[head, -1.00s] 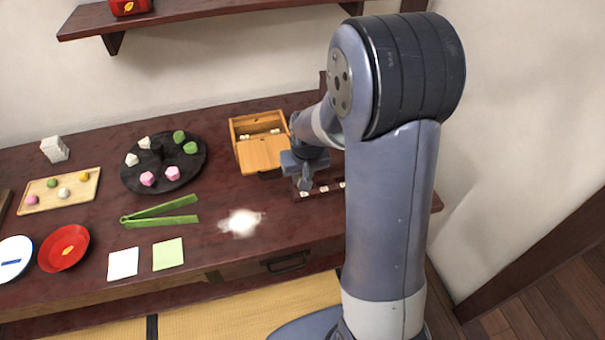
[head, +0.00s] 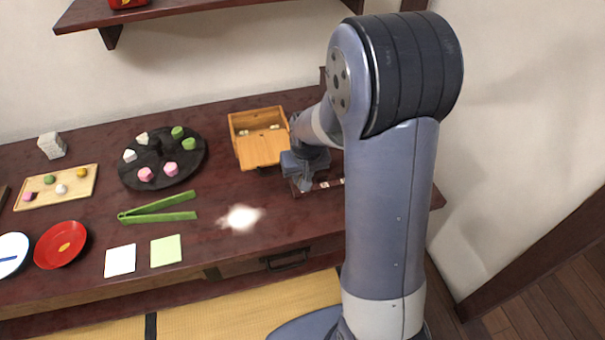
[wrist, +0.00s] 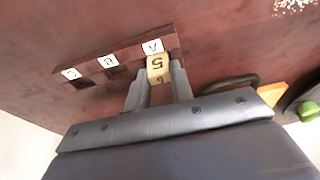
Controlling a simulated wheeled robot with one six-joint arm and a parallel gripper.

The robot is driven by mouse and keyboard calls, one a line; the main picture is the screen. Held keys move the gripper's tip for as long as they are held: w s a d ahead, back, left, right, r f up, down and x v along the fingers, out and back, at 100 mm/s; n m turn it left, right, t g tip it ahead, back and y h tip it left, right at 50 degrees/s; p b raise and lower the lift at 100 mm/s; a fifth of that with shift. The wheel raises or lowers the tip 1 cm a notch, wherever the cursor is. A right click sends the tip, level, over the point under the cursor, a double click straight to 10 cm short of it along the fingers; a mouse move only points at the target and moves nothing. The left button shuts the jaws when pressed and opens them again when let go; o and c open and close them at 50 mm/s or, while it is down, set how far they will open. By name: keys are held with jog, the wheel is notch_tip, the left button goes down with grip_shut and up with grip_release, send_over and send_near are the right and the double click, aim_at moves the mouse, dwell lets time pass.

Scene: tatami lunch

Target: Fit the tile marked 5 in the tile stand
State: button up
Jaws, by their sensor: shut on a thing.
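The tile stand (wrist: 110,62) is a dark red-brown bar with slots and white labels; it shows in the wrist view and, partly hidden by my gripper, in the head view (head: 330,184). My gripper (wrist: 157,92) is shut on a cream tile marked 5 (wrist: 158,65). The tile is at the end of the stand by the label A (wrist: 152,46), overlapping its near edge in the wrist view. I cannot tell whether it sits in a slot. In the head view my gripper (head: 303,186) is low over the stand's left end, and the tile is hidden.
An open wooden box (head: 262,150) stands just behind and left of my gripper. Green tongs (head: 160,208), a dark round tray of sweets (head: 160,178) and a red plate (head: 61,244) lie further left. A bright white patch lies on the table left of the stand.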

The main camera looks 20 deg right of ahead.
jog(key=shift+f, duration=0.3)
jog(key=o, duration=1)
jog(key=shift+o, duration=0.2)
jog(key=p+v, duration=0.1)
jog(key=v, duration=0.9)
jog(key=shift+r, duration=0.4)
jog(key=shift+s, duration=0.15)
